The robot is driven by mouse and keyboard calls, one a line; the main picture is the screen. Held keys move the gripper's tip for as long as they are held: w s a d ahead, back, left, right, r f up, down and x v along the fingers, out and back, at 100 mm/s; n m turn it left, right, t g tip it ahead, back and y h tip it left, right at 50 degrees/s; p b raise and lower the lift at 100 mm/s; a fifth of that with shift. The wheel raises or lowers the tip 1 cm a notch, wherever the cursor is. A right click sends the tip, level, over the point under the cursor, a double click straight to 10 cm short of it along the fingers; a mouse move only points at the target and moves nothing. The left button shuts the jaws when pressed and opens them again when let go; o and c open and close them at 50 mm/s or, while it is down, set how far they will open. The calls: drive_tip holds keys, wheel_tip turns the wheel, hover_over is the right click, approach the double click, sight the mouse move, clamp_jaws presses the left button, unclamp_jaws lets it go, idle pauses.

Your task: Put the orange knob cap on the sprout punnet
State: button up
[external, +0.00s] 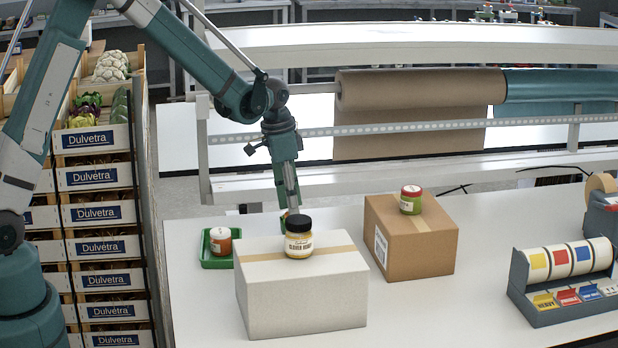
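My gripper (288,205) points down behind the black-lidded honey jar (299,244), which stands on the white box. A small orange patch (284,215) shows at the gripper's tip, just behind the jar; I cannot tell whether it is the orange knob cap or whether it is held. The jar and box hide the fingers' lower part and what lies below them. A small green tray (206,262) lies on the table left of the gripper, holding an orange-and-white jar (221,241). No sprout punnet can be made out for certain.
The white box (300,303) stands in front of the gripper. A brown carton (425,255) with a red-lidded green jar (410,200) is to its right. A label dispenser (565,283) sits far right. The table between carton and dispenser is clear. Crates stand left.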

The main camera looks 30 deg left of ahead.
wheel_tip(320, 180, up, 12)
drive_tip(key=s+a, duration=0.1)
drive_tip(key=shift+s+a, duration=0.15)
idle(0.6)
idle(0.5)
drive_tip(key=s+a+r+n+t, duration=0.1)
drive_tip(key=s+a+r+n, duration=0.1)
drive_tip(key=s+a+r, duration=0.55)
drive_tip(key=s+a+r+n+t, duration=0.2)
drive_tip(key=s+a+r, duration=0.3)
drive_tip(key=s, duration=0.5)
drive_tip(key=s+a+f+n+t, duration=0.1)
drive_tip(key=s+a, duration=0.2)
drive_tip(key=s, duration=0.3)
drive_tip(key=s+a+n+t, duration=0.1)
drive_tip(key=s+a+n, duration=0.1)
drive_tip(key=s, duration=0.5)
drive_tip(key=s+a+f+n+t+y, duration=0.1)
drive_tip(key=s+a+n, duration=0.1)
drive_tip(key=s+a, duration=0.2)
drive_tip(key=s, duration=0.3)
drive_tip(key=shift+a+f, duration=0.2)
drive_tip(key=shift+f, duration=0.15)
